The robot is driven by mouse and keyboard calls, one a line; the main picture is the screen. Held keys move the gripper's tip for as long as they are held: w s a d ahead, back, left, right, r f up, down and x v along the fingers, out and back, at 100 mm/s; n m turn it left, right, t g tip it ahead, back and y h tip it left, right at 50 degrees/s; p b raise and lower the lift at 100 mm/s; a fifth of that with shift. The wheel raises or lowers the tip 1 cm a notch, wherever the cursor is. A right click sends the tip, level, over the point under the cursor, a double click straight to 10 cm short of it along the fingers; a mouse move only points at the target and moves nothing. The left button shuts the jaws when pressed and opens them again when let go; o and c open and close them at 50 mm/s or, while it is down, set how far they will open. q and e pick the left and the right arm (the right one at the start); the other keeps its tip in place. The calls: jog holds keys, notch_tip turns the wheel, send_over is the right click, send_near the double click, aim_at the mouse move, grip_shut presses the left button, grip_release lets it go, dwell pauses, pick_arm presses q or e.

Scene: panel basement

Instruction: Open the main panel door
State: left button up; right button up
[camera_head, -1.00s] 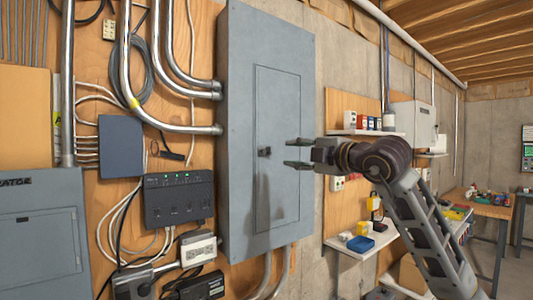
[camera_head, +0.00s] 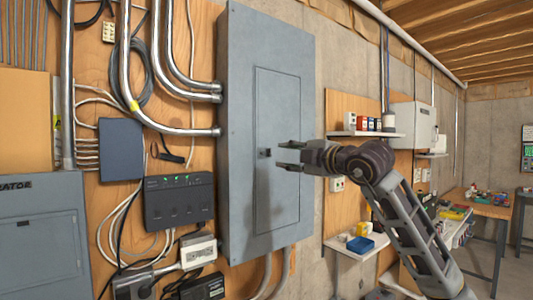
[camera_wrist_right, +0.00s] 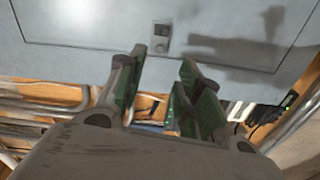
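The main panel (camera_head: 237,140) is a tall grey metal box in the middle of the head view. Its inset door (camera_head: 285,190) is shut flush, with a small dark latch (camera_head: 265,153) near its left edge. My right gripper (camera_head: 280,156) is in front of the door, just right of the latch, with its fingers apart and nothing between them. In the right wrist view the latch (camera_wrist_right: 161,38) shows beyond the open, green-padded fingers (camera_wrist_right: 160,85), apart from them. My left gripper is not in view.
A second grey panel (camera_head: 40,250) is at lower left. Conduits (camera_head: 175,130), a black box with green lights (camera_head: 180,200) and loose cables crowd the board left of the main panel. Shelves (camera_head: 350,250) with small items and a workbench (camera_head: 490,205) stand to the right.

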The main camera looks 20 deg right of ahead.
aim_at(265, 153)
jog(key=p+x, duration=0.3)
jog(key=x, duration=0.6)
jog(key=shift+w, duration=0.2)
jog(key=shift+w+a+p, duration=0.25)
jog(key=shift+w+p, duration=0.05)
jog(key=shift+w, duration=0.35)
grip_shut()
